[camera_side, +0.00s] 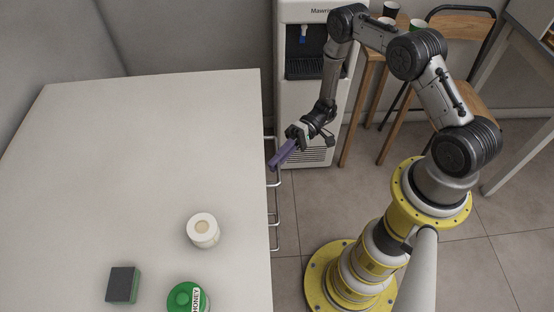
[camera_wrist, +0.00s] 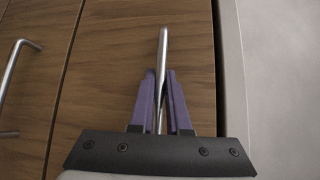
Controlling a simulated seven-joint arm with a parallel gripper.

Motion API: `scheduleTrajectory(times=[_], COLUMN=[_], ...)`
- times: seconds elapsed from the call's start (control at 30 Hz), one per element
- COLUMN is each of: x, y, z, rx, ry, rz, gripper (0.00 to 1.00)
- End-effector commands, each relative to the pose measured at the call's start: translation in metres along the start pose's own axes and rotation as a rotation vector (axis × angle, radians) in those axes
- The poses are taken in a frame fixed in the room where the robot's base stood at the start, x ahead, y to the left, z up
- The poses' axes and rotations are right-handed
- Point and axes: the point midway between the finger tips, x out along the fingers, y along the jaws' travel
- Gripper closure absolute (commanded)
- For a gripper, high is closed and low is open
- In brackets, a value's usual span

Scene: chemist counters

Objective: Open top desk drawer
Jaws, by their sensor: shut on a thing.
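The desk has wooden drawer fronts (camera_wrist: 105,65), seen close up in the wrist view. A metal bar handle (camera_wrist: 162,48) runs between the two purple fingers of my gripper (camera_wrist: 161,100), which are shut on it. In the side view my gripper (camera_side: 279,160) reaches down to the desk's right edge, at the farther of the handles there. The drawer front with this handle lies beside the pale desk top, with a dark narrow gap between them. The fingers hide part of the handle, and the side view hides the drawer fronts below the desk top.
Another handle (camera_wrist: 14,75) is on the neighbouring front. On the desk top (camera_side: 130,160) stand a white jar (camera_side: 202,231), a green-lidded honey jar (camera_side: 186,298) and a green and black sponge (camera_side: 122,285). A water dispenser (camera_side: 307,90) stands behind my gripper.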

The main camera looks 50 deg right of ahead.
Motion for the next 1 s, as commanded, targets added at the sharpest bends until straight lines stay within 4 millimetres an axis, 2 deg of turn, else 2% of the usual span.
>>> scheduleTrajectory(times=[0.27,0.8,1.0], x=[-0.021,-0.113,-0.138], y=[0.006,0.033,0.040], z=[0.019,0.110,0.136], rx=[0.001,-0.002,-0.001], ry=[0.007,0.011,0.007], rz=[0.000,0.001,0.002], gripper=[1.00,1.00,1.00])
